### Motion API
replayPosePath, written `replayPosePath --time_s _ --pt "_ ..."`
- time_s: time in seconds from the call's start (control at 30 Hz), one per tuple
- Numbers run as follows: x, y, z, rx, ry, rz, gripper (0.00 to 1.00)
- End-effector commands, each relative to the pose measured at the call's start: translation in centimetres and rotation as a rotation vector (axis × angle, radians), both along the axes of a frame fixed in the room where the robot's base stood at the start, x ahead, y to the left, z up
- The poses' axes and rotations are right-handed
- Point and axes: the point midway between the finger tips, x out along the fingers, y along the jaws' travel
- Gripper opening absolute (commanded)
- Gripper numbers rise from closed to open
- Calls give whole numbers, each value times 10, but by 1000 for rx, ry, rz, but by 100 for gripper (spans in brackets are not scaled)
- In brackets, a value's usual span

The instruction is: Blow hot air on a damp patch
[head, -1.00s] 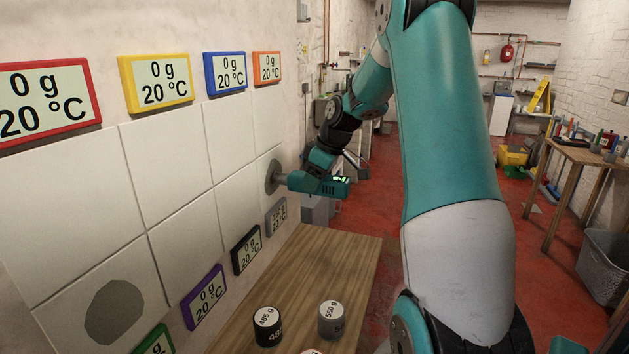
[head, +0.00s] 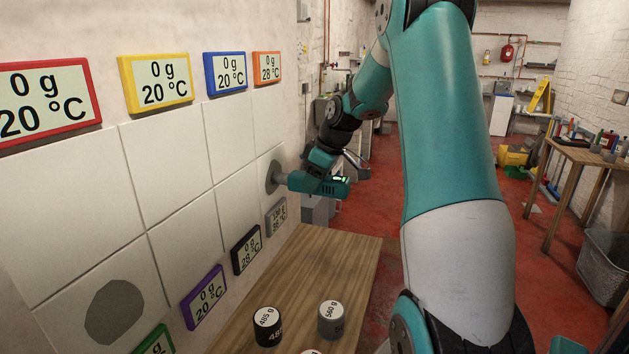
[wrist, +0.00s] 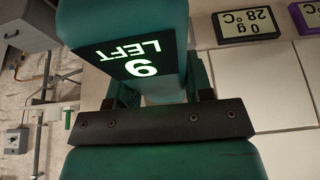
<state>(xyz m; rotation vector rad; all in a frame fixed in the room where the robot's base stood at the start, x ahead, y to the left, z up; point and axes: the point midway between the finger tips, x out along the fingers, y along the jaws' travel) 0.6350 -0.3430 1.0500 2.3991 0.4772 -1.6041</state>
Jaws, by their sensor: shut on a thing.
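A teal hot-air tool (head: 325,185) is held sideways at the far end of the wall, its nozzle pointing left at a round grey patch (head: 272,178) on a white tile. I cannot tell whether the nozzle touches the tile. My gripper (head: 321,166) is shut on the tool. In the wrist view the tool (wrist: 125,25) fills the middle, with a lit display showing a digit and "LEFT" upside down; a dark bar of my gripper (wrist: 160,122) crosses below. A larger grey patch (head: 115,311) is on a nearer tile at lower left.
The orange-framed display (head: 267,68) and black-framed display (head: 246,249) read 28 °C. The grey-framed display (head: 277,217) is hard to read. A wooden bench (head: 325,265) below holds a black weight (head: 267,326) and a grey weight (head: 331,320).

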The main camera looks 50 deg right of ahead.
Motion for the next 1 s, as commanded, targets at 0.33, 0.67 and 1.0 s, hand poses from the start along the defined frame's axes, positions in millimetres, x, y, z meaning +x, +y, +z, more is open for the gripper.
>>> replayPosePath --time_s 0.33,0.67,1.0 --pt "-33 -16 1 -3 -7 -3 26" --pt "-51 -22 1 -3 -3 1 26" --pt "-50 -21 1 -2 -3 1 26"
